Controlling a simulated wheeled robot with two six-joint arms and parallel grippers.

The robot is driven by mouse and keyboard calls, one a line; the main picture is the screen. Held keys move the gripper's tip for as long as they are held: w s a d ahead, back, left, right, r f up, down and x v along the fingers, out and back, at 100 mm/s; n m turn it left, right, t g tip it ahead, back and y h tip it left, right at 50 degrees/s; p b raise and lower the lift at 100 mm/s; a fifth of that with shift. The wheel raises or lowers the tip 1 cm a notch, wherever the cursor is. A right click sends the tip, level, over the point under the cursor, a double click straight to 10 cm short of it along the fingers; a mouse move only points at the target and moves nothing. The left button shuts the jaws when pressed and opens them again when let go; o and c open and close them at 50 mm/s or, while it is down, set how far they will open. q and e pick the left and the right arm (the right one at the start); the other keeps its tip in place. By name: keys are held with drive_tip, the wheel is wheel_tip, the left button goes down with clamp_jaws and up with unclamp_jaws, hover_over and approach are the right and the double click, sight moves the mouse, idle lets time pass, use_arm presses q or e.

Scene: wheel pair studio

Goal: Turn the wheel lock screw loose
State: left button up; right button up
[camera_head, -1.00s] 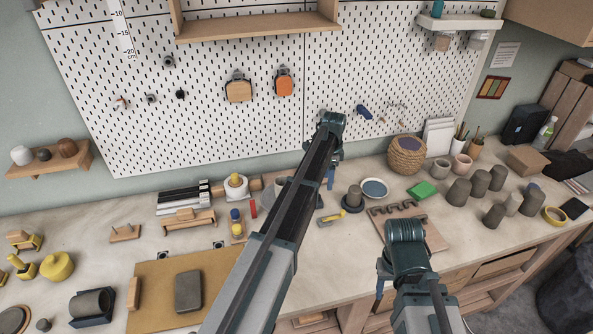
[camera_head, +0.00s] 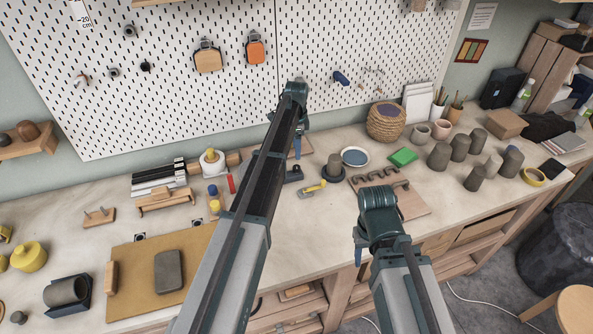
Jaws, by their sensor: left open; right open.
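A small dark round base with a grey clay piece on it (camera_head: 332,168) stands on the bench and may be the wheel. I cannot make out a lock screw on it. A yellow-handled tool (camera_head: 311,189) lies just to its left. My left gripper (camera_head: 297,146) hangs from the end of the long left arm, up and left of the round base, mostly hidden by the arm; it is open and apart from the base. My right gripper (camera_head: 358,255) is open at the front edge of the bench, below the base, partly hidden by its arm.
A wooden rack board (camera_head: 413,205) lies right of the round base. Several grey cylinders stand at right. A tan board (camera_head: 135,255) lies at left. A pegboard backs the bench.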

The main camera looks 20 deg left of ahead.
sight(297, 166)
use_arm(q)
wheel_tip(297, 166, down, 9)
drive_tip(key=b, duration=0.7)
drive_tip(key=shift+r, duration=0.2)
drive_tip(key=shift+r, duration=0.1)
clamp_jaws()
